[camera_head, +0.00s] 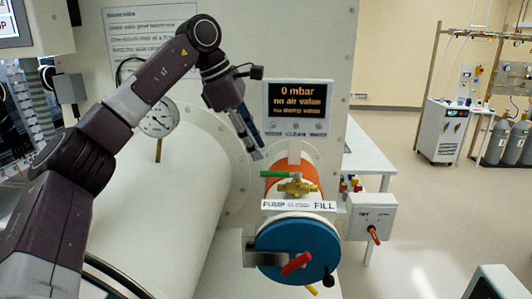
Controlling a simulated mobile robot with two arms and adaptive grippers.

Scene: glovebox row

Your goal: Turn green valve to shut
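The green valve handle (281,175) sits on a brass valve body (298,188) on top of an orange-banded cylinder. The handle lies roughly level and points left from the brass body. A white label below reads PUMP on the left and FILL on the right. My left gripper (256,152) hangs above and left of the handle, fingers pointing down, apart from it in the picture. Its fingers show nearly edge-on, so I cannot tell how far apart they are. I see nothing held in it. My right gripper is out of view.
A display (296,108) reading 0 mbar stands just behind the valve. A blue round door (297,250) with a red handle (296,263) is below. A box with an orange lever (374,235) is at right. A large white cylinder (175,200) fills the left.

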